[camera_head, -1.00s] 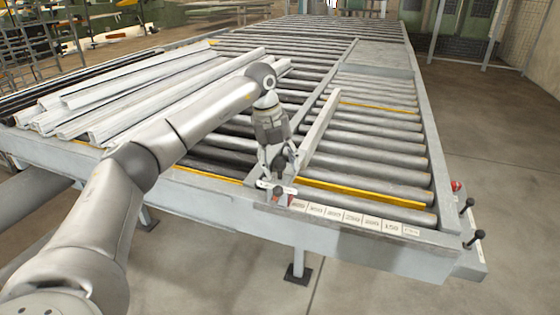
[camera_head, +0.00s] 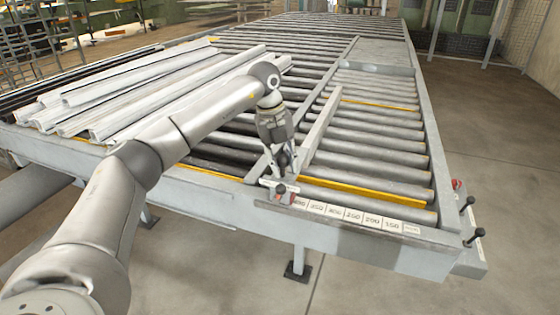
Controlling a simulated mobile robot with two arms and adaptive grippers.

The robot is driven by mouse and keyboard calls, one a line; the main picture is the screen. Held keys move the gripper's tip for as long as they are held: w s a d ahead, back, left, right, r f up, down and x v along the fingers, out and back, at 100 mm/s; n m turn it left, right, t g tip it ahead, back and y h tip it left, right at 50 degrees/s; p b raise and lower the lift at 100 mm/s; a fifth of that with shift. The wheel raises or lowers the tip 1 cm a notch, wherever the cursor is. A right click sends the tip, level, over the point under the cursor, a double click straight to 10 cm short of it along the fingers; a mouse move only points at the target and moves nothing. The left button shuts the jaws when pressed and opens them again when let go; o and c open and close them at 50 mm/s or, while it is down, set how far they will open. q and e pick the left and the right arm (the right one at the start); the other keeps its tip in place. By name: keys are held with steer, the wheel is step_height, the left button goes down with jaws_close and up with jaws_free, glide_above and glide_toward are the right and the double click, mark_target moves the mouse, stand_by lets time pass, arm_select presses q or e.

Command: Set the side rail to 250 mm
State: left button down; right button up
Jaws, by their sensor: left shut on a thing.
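The side rail (camera_head: 322,122) is a long light grey bar standing on the rollers, running from the front edge toward the back. My left gripper (camera_head: 281,176) reaches down at the front end of the rail and is shut on the rail's handle (camera_head: 281,187), which the fingers partly hide. A small red mark (camera_head: 293,198) shows just right of the handle, at the left end of the white scale strip (camera_head: 353,215). The 250 label lies near the strip's middle, well right of the handle. My right gripper is out of view.
Several pale profiles (camera_head: 95,105) lie stacked on the rollers at the left, under my left arm. Rollers (camera_head: 375,151) right of the rail are bare. Black-knobbed levers (camera_head: 470,203) and a red knob (camera_head: 456,184) stick out at the right front corner.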

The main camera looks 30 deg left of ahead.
arm_select(q)
steer(key=w+d, duration=0.3)
steer(key=d, duration=1.1)
steer(key=shift+w+d+p, duration=0.15)
steer(key=shift+w+p, duration=0.1)
steer(key=shift+p, duration=0.1)
steer(key=c, duration=1.1)
jaws_free()
steer(key=r, duration=0.4)
steer(key=s+a+r, duration=0.1)
steer(key=r, duration=0.6)
steer(key=shift+s+a+r, duration=0.35)
steer(key=shift+r, duration=0.05)
